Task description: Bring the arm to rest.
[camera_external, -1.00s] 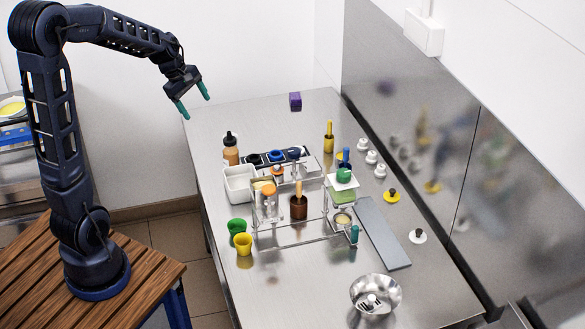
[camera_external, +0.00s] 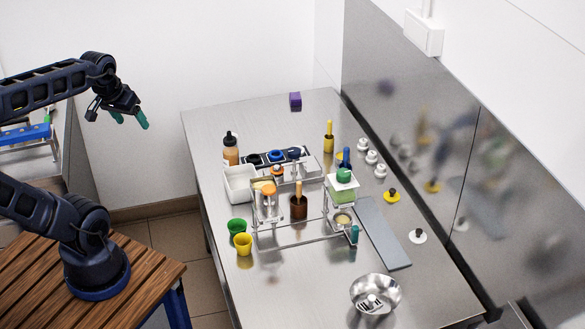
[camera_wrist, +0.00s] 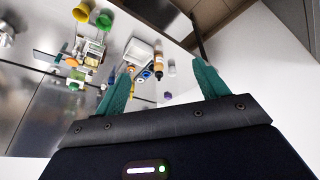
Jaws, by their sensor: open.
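My dark arm is folded back at the left of the external view, above its wooden base top. My gripper (camera_external: 130,122) hangs in the air left of the steel table, with its teal fingertips apart and nothing between them. In the wrist view my gripper (camera_wrist: 158,82) also shows as two spread teal fingers, empty, with the table's contents lying beyond them. Part of the arm's elbow is cut off by the left picture edge.
The steel table (camera_external: 330,290) carries a wire rack (camera_external: 290,243), a brown bottle (camera_external: 231,149), green (camera_external: 237,226) and yellow (camera_external: 243,244) cups and a metal bowl (camera_external: 375,293). A purple block (camera_external: 295,101) sits at the far edge. Air between gripper and table is clear.

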